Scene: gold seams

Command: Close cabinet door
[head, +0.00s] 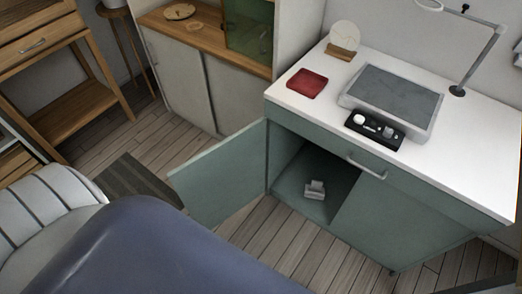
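The grey-green cabinet (375,228) stands at the right under a white top. Its left door (220,175) is swung wide open, out to the left, hinged at the cabinet's left side. The opening shows the dark interior, with a small light grey object (315,190) on its floor. The cabinet's right door is shut. A drawer front (325,150) with a light bar handle (366,166) runs above the doors and looks closed. Neither of my grippers is in view.
The wooden floor (255,240) in front of the opening is clear. A dark striped mat (138,181) lies left of the door. A pale ribbed cushioned piece (45,205) and a large dark blue rounded shape (150,250), unclear what, fill the lower left.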

